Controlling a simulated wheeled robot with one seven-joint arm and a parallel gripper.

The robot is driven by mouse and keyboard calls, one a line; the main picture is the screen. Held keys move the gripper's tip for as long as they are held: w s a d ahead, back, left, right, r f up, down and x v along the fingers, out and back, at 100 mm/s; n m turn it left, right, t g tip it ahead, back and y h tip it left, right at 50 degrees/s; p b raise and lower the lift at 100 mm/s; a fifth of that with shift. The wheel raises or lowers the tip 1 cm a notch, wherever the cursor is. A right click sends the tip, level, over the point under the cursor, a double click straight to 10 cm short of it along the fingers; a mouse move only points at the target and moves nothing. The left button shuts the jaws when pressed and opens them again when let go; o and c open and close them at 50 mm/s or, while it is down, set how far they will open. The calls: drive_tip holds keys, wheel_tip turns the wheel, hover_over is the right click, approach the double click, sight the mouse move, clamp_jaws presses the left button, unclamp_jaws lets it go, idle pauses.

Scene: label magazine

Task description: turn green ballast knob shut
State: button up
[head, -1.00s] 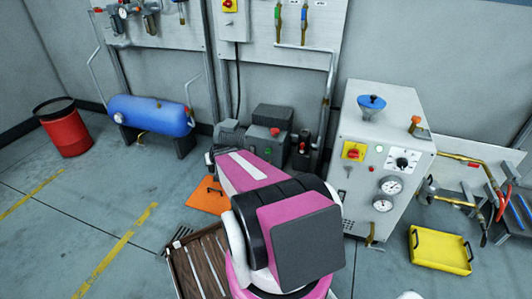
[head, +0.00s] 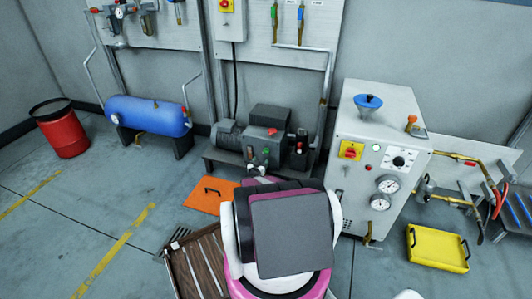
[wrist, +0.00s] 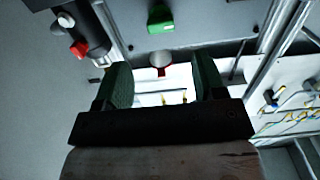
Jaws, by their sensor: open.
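The green knob (head: 266,151) is a small spot of green on the front of the dark pump unit (head: 270,118), low by the back wall in the head view. In the wrist view a green block-like knob (wrist: 160,19) with a pale mark shows at the top middle, beyond my fingertips and apart from them. My gripper (wrist: 163,85) is open with nothing between its two dark green-grey finger pads. In the head view my own arm hides most of the gripper in front of the pump.
A round grey knob with red below it (wrist: 160,62) shows between my fingers' tips. A black cylinder with a red part (wrist: 80,48) is at upper left. The grey cabinet (head: 350,120) stands right of the pump; the blue tank (head: 150,115) stands left. An orange mat (head: 205,198) lies on the floor.

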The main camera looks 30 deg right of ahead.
sight(265, 153)
drive_tip(key=x, duration=1)
drive_tip(key=shift+w, duration=0.15)
drive_tip(key=c, duration=0.9)
